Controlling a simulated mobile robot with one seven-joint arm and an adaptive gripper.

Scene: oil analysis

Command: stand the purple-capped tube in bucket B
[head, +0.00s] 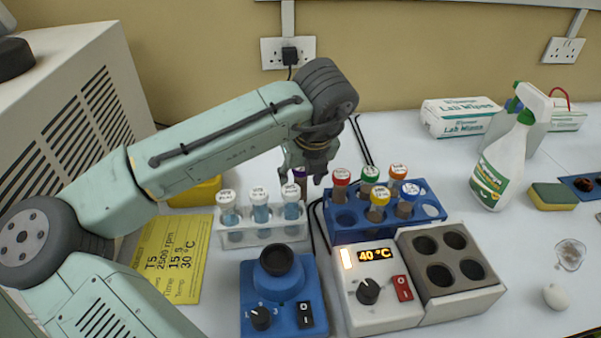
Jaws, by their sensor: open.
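The purple-capped tube (300,186) stands upright, with dark contents, between the white rack and the blue rack, near the blue rack's back left. My gripper (309,172) is open and points down from above, with its fingers close over the tube's cap. The fingers partly hide the cap, and I cannot tell whether they touch it. The tube's base is hard to make out. I see no bucket marked B in this view.
The blue rack (430,207) holds tubes with red, green, orange and yellow caps. The white rack (233,238) holds several white-capped tubes. In front are a blue mixer (283,290) and a 40 °C heater block (474,283). A large vented machine (75,90) stands left. A spray bottle (497,170) stands right.

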